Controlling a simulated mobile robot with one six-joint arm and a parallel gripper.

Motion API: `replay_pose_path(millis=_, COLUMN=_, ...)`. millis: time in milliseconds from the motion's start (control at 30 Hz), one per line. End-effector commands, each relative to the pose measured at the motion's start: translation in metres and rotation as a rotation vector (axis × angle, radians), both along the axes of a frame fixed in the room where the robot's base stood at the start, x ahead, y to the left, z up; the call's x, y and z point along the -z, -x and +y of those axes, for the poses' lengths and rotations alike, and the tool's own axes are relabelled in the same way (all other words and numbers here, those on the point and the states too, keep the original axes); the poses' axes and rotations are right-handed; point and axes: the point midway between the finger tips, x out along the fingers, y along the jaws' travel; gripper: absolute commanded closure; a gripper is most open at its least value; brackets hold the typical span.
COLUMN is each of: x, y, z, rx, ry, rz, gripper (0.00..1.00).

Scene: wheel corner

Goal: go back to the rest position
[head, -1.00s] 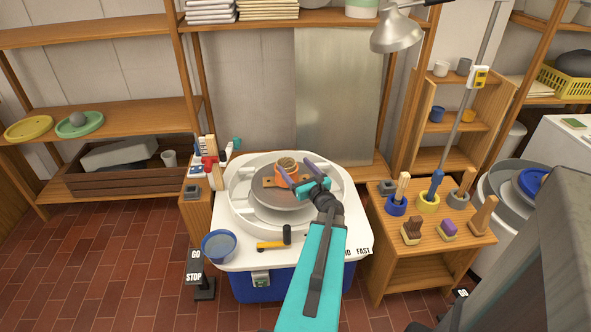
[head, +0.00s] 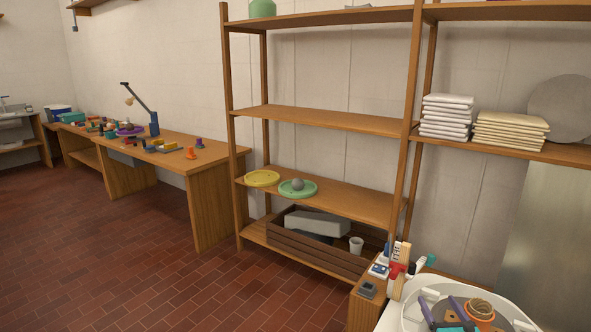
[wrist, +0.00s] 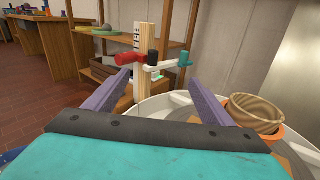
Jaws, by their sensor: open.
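My gripper (wrist: 158,72) is open, with two purple fingers apart and nothing between them in the wrist view. A tan ridged pot (wrist: 256,110) sits in an orange ring (wrist: 268,132) on the potter's wheel. The pot is to the right of my right finger, outside the jaws. The pot also shows in the head view (head: 480,307), to the right of my fingers.
The white wheel basin (head: 512,318) is close below. A small stand with a red-clamped upright gauge (wrist: 144,60) rises just beyond my fingertips. Shelving (head: 330,120) stands behind, with a wooden crate (head: 320,252) low down. A long workbench (head: 190,160) is at left; the tiled floor before it is clear.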

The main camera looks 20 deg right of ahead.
Motion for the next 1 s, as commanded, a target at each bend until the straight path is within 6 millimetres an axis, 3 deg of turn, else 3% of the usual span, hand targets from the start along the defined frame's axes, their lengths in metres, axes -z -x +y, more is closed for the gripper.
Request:
replay_pose_path(millis=200, x=0.016, y=-0.054, z=0.071, rx=-0.126, ry=-0.017, rz=0.033, gripper=0.24)
replay_pose_path(millis=500, x=0.05, y=-0.108, z=0.187, rx=-0.338, ry=0.006, rz=0.13, gripper=0.24)
replay_pose_path(millis=733, x=0.08, y=-0.129, z=0.286, rx=-0.533, ry=0.068, rz=0.224, gripper=0.24)
replay_pose_path(millis=1000, x=0.12, y=-0.125, z=0.404, rx=-0.795, ry=0.199, rz=0.34, gripper=0.24)
